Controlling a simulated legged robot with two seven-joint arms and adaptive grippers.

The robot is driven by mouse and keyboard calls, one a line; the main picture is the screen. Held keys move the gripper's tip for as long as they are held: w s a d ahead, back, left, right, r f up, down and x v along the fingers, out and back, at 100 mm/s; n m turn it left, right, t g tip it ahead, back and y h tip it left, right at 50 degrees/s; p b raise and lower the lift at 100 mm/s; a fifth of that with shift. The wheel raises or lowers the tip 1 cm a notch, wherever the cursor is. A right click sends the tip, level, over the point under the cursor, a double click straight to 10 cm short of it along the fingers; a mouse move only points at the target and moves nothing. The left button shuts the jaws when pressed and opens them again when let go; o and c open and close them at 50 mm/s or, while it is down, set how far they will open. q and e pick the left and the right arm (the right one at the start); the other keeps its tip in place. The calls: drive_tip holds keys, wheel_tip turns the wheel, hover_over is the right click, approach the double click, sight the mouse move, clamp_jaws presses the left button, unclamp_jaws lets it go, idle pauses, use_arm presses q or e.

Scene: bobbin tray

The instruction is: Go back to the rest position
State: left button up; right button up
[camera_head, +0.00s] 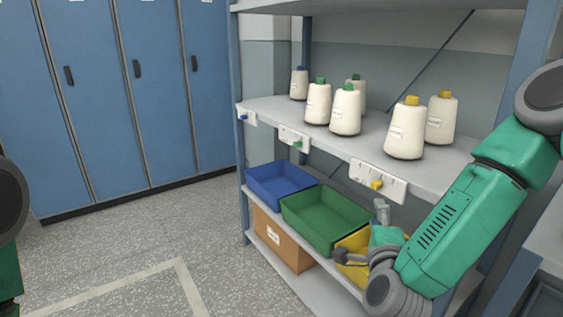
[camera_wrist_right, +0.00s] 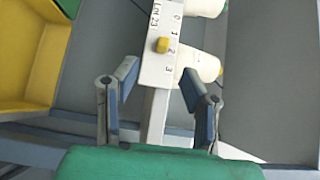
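My right gripper (camera_head: 362,232) is low in front of the shelf unit, by the yellow tray (camera_head: 355,243), which my arm partly hides. In the right wrist view my right gripper (camera_wrist_right: 160,90) is open, with nothing between its fingers. Beyond them is a white label (camera_wrist_right: 160,50) with "Lot 23", the numbers 0 to 3 and a yellow knob (camera_wrist_right: 162,45). This label also shows on the shelf edge in the head view (camera_head: 393,187). My left arm shows only as a piece at the left edge; its gripper is out of view.
White bobbins with blue (camera_head: 299,85), green (camera_head: 346,112) and yellow (camera_head: 406,130) caps stand on the shelf (camera_head: 270,107). Below are a blue tray (camera_head: 282,181), a green tray (camera_head: 325,215) and a cardboard box (camera_head: 281,238). Blue lockers (camera_head: 90,90) stand left. The floor (camera_head: 130,240) between is clear.

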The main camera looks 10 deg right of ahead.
drive_tip(key=s+a+f+n+g+y, duration=0.35)
drive_tip(key=s+f+n, duration=0.3)
drive_tip(key=f, duration=0.35)
drive_tip(key=s+a+f+n+g+y, duration=0.3)
drive_tip(key=s+f+n+y, duration=0.15)
drive_tip(key=f+n, duration=0.4)
drive_tip(key=s+d+f+n+g, duration=0.1)
drive_tip(key=s+f+n+g, duration=0.3)
drive_tip(key=s, duration=0.6)
drive_tip(key=s+d+f+n+g+h, duration=0.1)
drive_tip(key=s+f+n+g, duration=0.3)
drive_tip(key=s, duration=0.6)
wheel_tip(320, 180, down, 2)
drive_tip(key=shift+s+d+f+g, duration=0.1)
drive_tip(key=shift+s+d+g, duration=0.3)
drive_tip(key=shift+d+g, duration=0.4)
drive_tip(key=shift+w, duration=0.1)
